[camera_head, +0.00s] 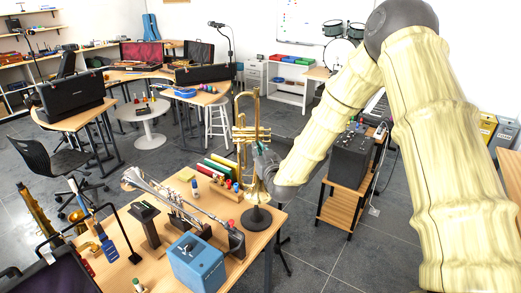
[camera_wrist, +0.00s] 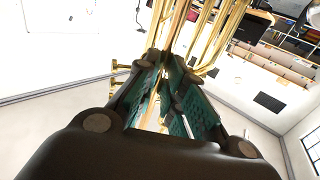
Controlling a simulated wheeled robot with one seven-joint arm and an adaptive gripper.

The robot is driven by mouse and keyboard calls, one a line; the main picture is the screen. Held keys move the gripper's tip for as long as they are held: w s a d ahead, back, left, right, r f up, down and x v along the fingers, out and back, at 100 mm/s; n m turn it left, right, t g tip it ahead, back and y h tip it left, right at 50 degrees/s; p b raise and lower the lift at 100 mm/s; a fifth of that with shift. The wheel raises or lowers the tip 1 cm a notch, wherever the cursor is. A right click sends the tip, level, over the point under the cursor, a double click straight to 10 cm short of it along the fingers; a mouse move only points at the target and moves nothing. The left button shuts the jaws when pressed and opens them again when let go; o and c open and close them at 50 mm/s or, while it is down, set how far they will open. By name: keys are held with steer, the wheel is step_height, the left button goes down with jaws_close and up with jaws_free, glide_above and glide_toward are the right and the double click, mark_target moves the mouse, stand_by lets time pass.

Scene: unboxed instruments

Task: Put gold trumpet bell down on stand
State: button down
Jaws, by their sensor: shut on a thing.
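The gold trumpet (camera_head: 239,133) is upright with its bell down near the table's right edge. My gripper (camera_head: 262,156) reaches in from the right and is shut on the trumpet's tubing at mid height. In the wrist view, the green-padded fingers (camera_wrist: 165,90) close around the gold trumpet tubes (camera_wrist: 190,28). The bell and stand are not visible there.
A silver trumpet (camera_head: 172,198) lies slanted on a holder left of the stand. A blue box (camera_head: 194,263) sits at the table's front. A black amplifier (camera_head: 350,157) stands right, beyond a floor gap.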

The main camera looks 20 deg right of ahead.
step_height(320, 180, down, 4)
steer(key=shift+d+r+b, duration=0.1)
steer(key=shift+d+b, duration=0.05)
steer(key=shift+b, duration=0.55)
steer(key=shift+y, duration=0.3)
steer(key=n+y, duration=0.1)
steer(key=n+y+b, duration=0.1)
steer(key=y, duration=0.1)
steer(key=shift+d, duration=0.25)
steer(key=shift+n, duration=0.3)
